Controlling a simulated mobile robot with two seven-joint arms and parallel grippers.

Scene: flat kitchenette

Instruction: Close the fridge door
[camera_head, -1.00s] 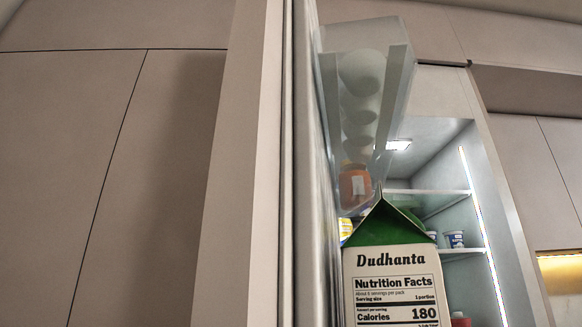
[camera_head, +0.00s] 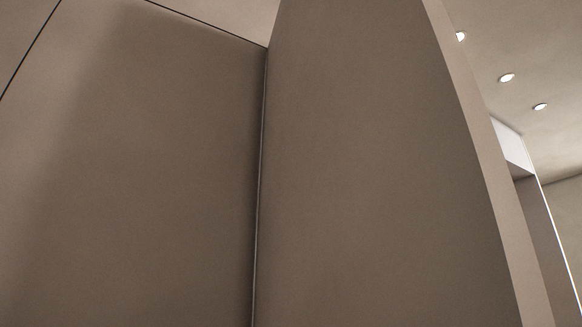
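A tall, plain brown panel (camera_head: 380,180), which looks like the outer face of the open fridge door, fills the middle of the head view. It stands out from the cabinet front, with a dark vertical seam along its left side. Its paler edge runs down the right. The fridge interior and the door's inner shelves are hidden. Neither of my grippers is in view.
A flat brown cabinet front (camera_head: 140,180) fills the left side, very close. Ceiling lights (camera_head: 507,77) and a strip of ceiling and wall show at the upper right, beyond the panel's edge. No floor is visible.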

